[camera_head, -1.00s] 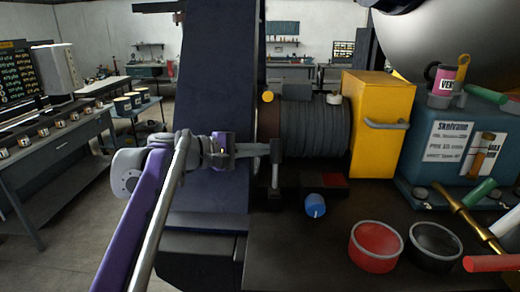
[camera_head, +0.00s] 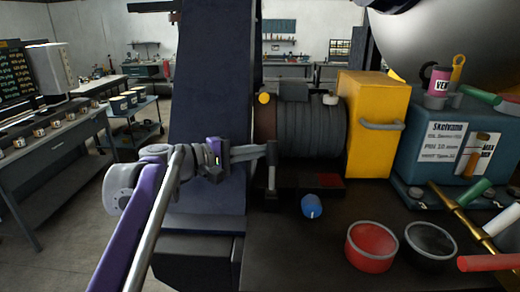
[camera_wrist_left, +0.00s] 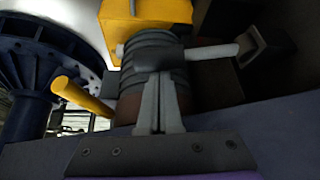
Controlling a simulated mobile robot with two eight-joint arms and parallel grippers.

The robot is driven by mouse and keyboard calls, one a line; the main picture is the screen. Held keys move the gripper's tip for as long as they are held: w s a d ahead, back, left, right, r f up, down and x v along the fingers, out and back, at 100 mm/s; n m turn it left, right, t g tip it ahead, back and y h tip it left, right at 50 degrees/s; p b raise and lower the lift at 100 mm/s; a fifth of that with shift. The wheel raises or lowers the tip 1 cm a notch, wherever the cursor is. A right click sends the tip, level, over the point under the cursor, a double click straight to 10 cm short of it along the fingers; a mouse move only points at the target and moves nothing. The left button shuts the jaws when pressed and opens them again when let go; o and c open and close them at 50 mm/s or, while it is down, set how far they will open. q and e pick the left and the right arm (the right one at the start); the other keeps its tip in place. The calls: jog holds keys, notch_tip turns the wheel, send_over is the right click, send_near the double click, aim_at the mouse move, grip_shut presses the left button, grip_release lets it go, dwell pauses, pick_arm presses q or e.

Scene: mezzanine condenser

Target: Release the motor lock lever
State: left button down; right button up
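The motor lock lever (camera_head: 271,179) appears to be the short grey upright bar in front of the motor (camera_head: 312,128). It shows in the left wrist view as a pale grey rod (camera_wrist_left: 212,52) running into a dark bracket at right. My left gripper (camera_head: 271,153) reaches it from the left. The grip itself is partly hidden. My right gripper is not in view.
A yellow box (camera_head: 376,125) with a handle stands right of the motor. A yellow knob (camera_head: 264,98) sticks out above; it shows in the wrist view too (camera_wrist_left: 82,97). A blue cylinder (camera_head: 312,207), red bowl (camera_head: 371,262) and black bowl (camera_head: 432,262) occupy the bench.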

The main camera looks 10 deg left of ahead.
pick_arm(q)
jog(key=s, duration=0.1)
jog(key=m+p, duration=0.1)
jog(key=s+r+m+t+h, duration=0.1)
jog(key=shift+s+d, duration=0.3)
jog(key=shift+s, duration=0.05)
jog(key=s+d+f+m+h+p, duration=0.1)
jog(key=s+f+m+h+p, duration=0.1)
jog(key=s+m, duration=0.4)
jog(key=shift+d+m+h+p, duration=0.15)
jog(key=shift+m+h+p, duration=0.4)
jog(key=shift+m+h, duration=0.75)
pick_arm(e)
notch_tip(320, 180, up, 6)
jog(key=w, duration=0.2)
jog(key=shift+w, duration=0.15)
pick_arm(q)
jog(key=shift+s, duration=0.1)
jog(key=shift+f, duration=0.1)
